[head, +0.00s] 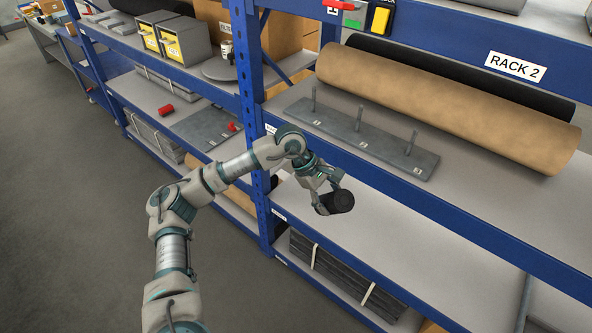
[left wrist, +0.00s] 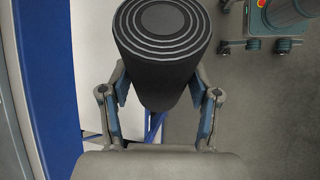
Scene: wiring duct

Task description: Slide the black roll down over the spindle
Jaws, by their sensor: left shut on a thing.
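A short black roll (head: 341,201) is held in my left gripper (head: 326,195). It hangs in front of the rack's blue beam, below and in front of the spindle board. In the left wrist view the roll (left wrist: 160,65) sits between the two fingers, and its ringed end faces the camera. Small labels on the board are too small to read. The roll is apart from all of them. My right gripper is not in view.
A long brown roll (head: 440,95) and a long black roll (head: 500,88) lie behind the board. A blue post (head: 250,90) stands left of it. Red pieces (head: 166,110) lie on the left bay's shelf. Shelf space to the board's right is clear.

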